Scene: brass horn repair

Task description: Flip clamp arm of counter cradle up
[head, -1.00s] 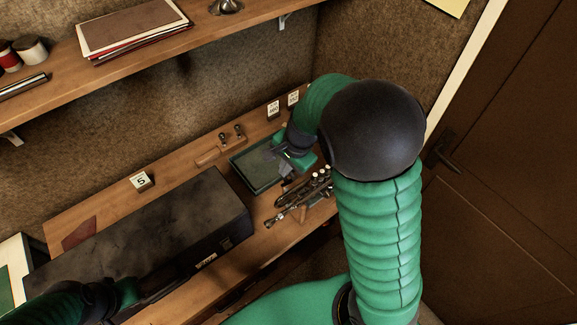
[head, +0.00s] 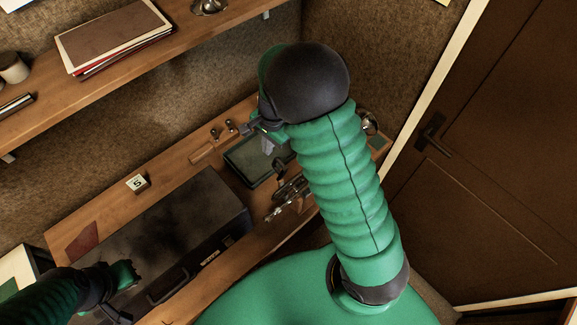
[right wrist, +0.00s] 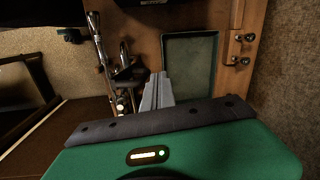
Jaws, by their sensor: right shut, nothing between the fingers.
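A silvery horn with valves (head: 285,198) lies on the counter in a dark cradle, partly hidden by my right arm; the horn also shows in the right wrist view (right wrist: 97,40). A dark cradle part (head: 279,165) stands up beside the horn, and dark cradle pieces (right wrist: 126,72) show in the right wrist view. I cannot clearly tell the clamp arm's angle. My right gripper (head: 267,147) is shut and empty, above the tray side of the cradle; its grey fingers (right wrist: 157,88) point between cradle and tray. My left gripper (head: 128,275) is by the black case, its jaws unclear.
A green-lined tray (right wrist: 188,65) lies beside the cradle. A wooden block with pegs (head: 212,148) stands behind it. A long black case (head: 170,225) fills the counter's left. A number 5 marker (head: 137,183) stands behind the case. A shelf (head: 130,80) runs above.

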